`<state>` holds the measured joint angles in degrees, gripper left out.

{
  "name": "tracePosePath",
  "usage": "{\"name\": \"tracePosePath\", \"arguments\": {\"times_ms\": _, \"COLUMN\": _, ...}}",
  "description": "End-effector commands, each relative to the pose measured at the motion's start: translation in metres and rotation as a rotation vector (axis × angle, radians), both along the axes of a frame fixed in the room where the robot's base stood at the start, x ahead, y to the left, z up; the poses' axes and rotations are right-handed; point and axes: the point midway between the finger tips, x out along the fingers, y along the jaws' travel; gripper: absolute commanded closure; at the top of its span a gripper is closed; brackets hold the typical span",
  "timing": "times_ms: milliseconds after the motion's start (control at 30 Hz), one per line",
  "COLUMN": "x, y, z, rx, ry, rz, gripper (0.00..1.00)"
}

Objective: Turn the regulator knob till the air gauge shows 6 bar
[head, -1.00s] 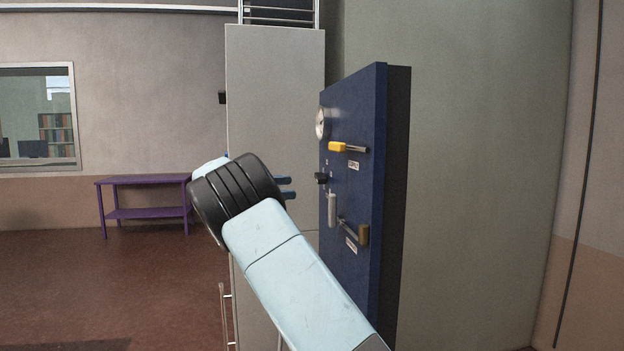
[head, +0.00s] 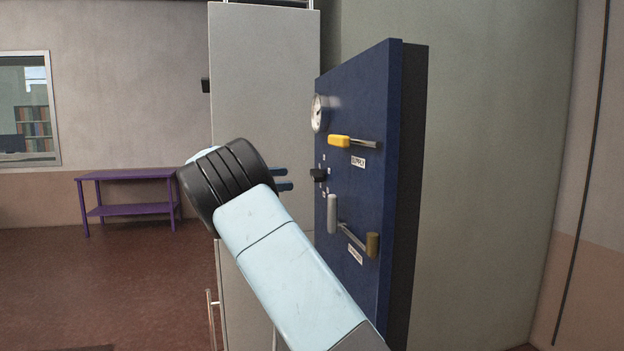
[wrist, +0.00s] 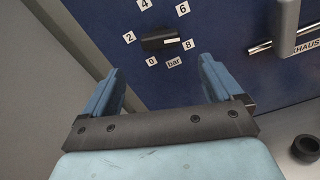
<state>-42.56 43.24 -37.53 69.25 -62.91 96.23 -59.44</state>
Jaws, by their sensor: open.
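The regulator knob (head: 318,175) is small and black on the blue panel (head: 352,110). In the wrist view the knob (wrist: 160,40) sits amid labels 0, 2, 4, 6, 8 and "bar". A pale mark on it lies on its right side, toward the 8. The round air gauge (head: 318,113) is at the panel's upper left edge, seen at a slant; its reading is too small to tell. My gripper (head: 283,180) is open and empty, its blue fingers apart from the knob. In the wrist view my gripper (wrist: 158,80) has the knob ahead, beyond its fingertips.
A yellow-handled lever (head: 340,141) sits above the knob by a supply label. A grey handle (head: 332,214) and a brass-coloured part (head: 372,244) stick out below, by the exhaust label. A tall grey cabinet (head: 262,90) stands behind. A purple table (head: 128,174) is far left.

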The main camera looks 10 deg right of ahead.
Motion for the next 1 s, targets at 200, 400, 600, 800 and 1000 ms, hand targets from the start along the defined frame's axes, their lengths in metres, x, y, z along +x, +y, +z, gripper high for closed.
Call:
{"name": "tracePosePath", "arguments": {"times_ms": 200, "x": 0.000, "y": -0.043, "z": 0.000, "rx": 0.001, "ry": 0.001, "rz": -0.005, "gripper": 0.07}}
{"name": "tracePosePath", "arguments": {"times_ms": 400, "x": 0.000, "y": -0.076, "z": 0.000, "rx": 0.001, "ry": 0.000, "rz": -0.006, "gripper": 0.07}}
{"name": "tracePosePath", "arguments": {"times_ms": 600, "x": 0.000, "y": -0.097, "z": 0.000, "rx": 0.000, "ry": 0.000, "rz": -0.004, "gripper": 0.07}}
{"name": "tracePosePath", "arguments": {"times_ms": 800, "x": 0.000, "y": -0.104, "z": 0.000, "rx": 0.001, "ry": 0.001, "rz": -0.004, "gripper": 0.07}}
{"name": "tracePosePath", "arguments": {"times_ms": 1000, "x": 0.000, "y": -0.104, "z": 0.000, "rx": 0.001, "ry": 0.000, "rz": -0.004, "gripper": 0.07}}
